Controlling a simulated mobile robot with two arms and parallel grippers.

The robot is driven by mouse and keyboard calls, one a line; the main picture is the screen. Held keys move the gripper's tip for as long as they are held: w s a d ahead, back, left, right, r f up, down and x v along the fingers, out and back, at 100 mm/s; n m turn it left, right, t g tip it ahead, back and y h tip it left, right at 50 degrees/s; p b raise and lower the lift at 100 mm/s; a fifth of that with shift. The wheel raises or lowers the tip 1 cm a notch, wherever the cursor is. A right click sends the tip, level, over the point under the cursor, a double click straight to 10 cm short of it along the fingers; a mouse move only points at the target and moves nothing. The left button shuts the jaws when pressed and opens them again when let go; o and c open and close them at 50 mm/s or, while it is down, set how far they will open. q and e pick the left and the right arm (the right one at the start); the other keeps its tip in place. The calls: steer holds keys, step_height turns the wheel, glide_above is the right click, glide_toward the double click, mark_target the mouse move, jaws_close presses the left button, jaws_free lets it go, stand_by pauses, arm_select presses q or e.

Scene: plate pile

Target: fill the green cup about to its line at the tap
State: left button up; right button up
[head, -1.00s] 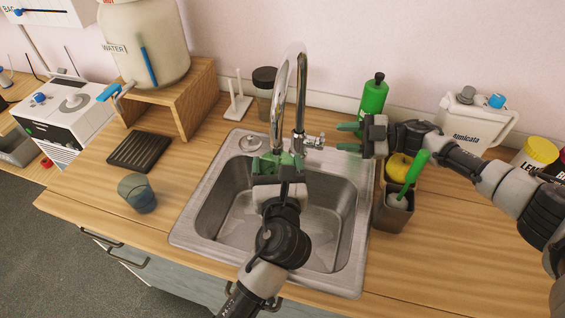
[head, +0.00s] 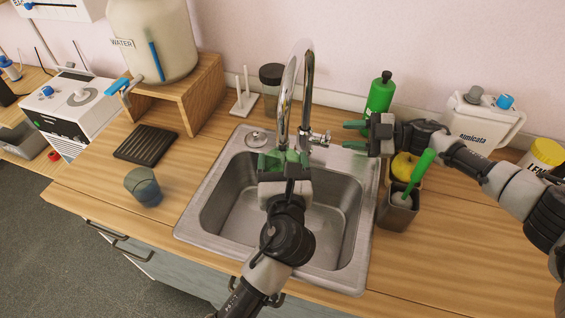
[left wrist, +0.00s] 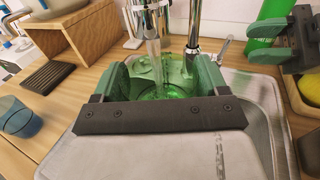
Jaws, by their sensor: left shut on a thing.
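My left gripper (head: 284,160) is shut on the green cup (left wrist: 172,70), which it holds over the sink under the tap's (head: 307,85) spout. The cup is see-through green and sits between the two green fingers in the left wrist view. A clear streak that looks like water runs from the spout into the cup. A ring that looks like a liquid surface shows inside; the line cannot be made out. My right gripper (head: 355,135) is open and empty, with its fingers apart just right of the tap's lever (head: 322,138).
The steel sink (head: 192,228) lies below. A blue-grey cup (head: 143,187) and a black ribbed mat (head: 146,145) are on the left counter.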

arm_select(q)
steer(key=s, duration=0.7)
steer(key=shift+s+d, duration=0.2)
